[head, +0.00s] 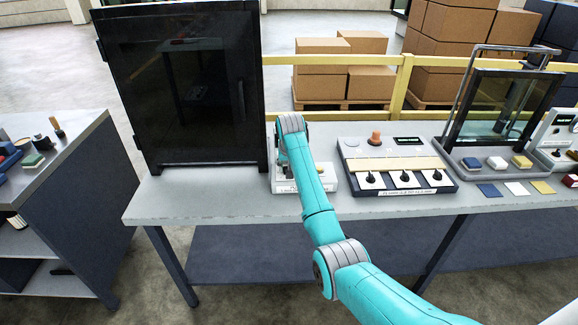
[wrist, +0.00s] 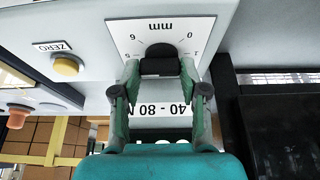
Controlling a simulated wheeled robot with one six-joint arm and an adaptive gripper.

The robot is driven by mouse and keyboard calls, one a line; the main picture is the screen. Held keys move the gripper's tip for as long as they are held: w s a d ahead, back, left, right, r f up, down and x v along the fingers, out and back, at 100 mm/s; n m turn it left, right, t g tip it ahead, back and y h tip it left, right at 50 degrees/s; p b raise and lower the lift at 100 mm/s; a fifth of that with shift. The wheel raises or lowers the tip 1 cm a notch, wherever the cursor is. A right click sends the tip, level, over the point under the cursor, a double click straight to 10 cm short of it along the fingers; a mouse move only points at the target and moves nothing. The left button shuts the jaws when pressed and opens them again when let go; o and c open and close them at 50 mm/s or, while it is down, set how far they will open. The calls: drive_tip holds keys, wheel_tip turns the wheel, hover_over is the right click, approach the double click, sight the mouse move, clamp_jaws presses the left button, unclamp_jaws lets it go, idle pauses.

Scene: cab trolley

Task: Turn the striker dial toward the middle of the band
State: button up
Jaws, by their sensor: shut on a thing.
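The striker dial (wrist: 160,50) is a black knob on a white scale plate (wrist: 125,35) marked in mm, upside down in the wrist view. My gripper (wrist: 160,67) is shut on the dial, one finger on each side. The fingers and the dial's own dark body hide any pointer, so its setting cannot be read. A label reading 40 - 80 N (wrist: 160,109) shows below, partly behind the fingers. In the head view the dial's pale box (head: 327,178) stands on the bench, and my arm covers the dial and gripper.
A yellow ZERO button (wrist: 67,64) sits beside the scale plate. A large black cabinet (head: 180,85) stands left of the box. A panel with three black knobs (head: 440,184) stands close on its right. A framed glass screen (head: 500,105) is farther right. The bench's front left (head: 200,195) is clear.

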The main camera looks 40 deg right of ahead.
drive_tip(key=o, duration=1.1)
drive_tip(key=shift+o, duration=0.2)
drive_tip(key=v, duration=1.2)
drive_tip(key=shift+f, duration=0.1)
